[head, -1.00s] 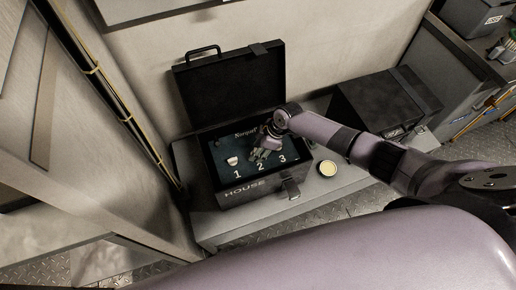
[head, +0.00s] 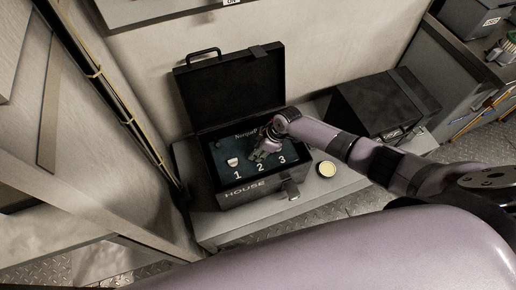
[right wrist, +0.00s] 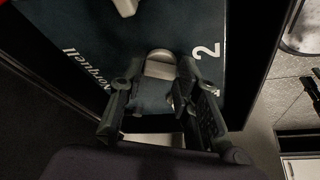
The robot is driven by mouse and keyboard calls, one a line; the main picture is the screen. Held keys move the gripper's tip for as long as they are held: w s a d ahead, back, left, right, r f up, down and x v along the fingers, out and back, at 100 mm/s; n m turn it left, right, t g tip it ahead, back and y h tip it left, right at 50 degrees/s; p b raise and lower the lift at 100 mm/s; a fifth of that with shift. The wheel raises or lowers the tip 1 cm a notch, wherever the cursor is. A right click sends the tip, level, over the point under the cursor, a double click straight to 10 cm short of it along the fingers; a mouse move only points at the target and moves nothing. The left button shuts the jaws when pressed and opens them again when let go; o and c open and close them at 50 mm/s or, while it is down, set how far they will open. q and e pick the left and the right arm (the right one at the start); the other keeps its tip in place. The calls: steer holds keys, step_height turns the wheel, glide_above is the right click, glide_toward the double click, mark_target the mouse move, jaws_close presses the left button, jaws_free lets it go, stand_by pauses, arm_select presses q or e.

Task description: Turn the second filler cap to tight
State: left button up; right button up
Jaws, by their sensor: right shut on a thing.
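The black case (head: 255,192) stands open, with a dark blue panel (head: 222,174) marked 1, 2 and 3. A pale cap (head: 232,161) sits above the 1. My right gripper (head: 260,153) is down at the panel above the 2 and hides the second filler cap in the head view. In the right wrist view the second filler cap (right wrist: 160,66) shows as a pale rounded shape beside the 2, between the fingers of my right gripper (right wrist: 162,88), which is shut on it. The cap's tightness cannot be read. My left gripper is out of view.
The case's raised lid (head: 230,88) stands behind the panel. A round pale-topped item (head: 326,169) lies on the grey bench (head: 225,228) right of the case. A closed black case (head: 385,105) stands further right. The bench front is clear.

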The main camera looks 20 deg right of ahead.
steer(key=m+p, duration=0.2)
steer(key=m+t+h+p, duration=0.1)
steer(key=m, duration=0.1)
steer(key=m+p, duration=0.2)
steer(key=shift+s+a+r+t+p, duration=0.25)
steer(key=shift+a+t+p, duration=0.05)
steer(key=shift+t+p, duration=0.1)
steer(key=m+h+p, duration=0.1)
steer(key=m, duration=0.1)
steer(key=shift+a+f+m+p, duration=0.1)
steer(key=shift+m+p, duration=0.2)
steer(key=shift+f+m+t+h+p, duration=0.15)
steer(key=shift+m+h+p, duration=0.2)
steer(key=shift+m, duration=0.45)
steer(key=shift+m+t+h+p, duration=0.15)
steer(key=shift+m+h, duration=0.3)
steer(key=shift+m, duration=0.35)
steer(key=o, duration=1.2)
steer(key=shift+c, duration=0.2)
steer(key=v, duration=1.2)
steer(key=shift+a, duration=0.1)
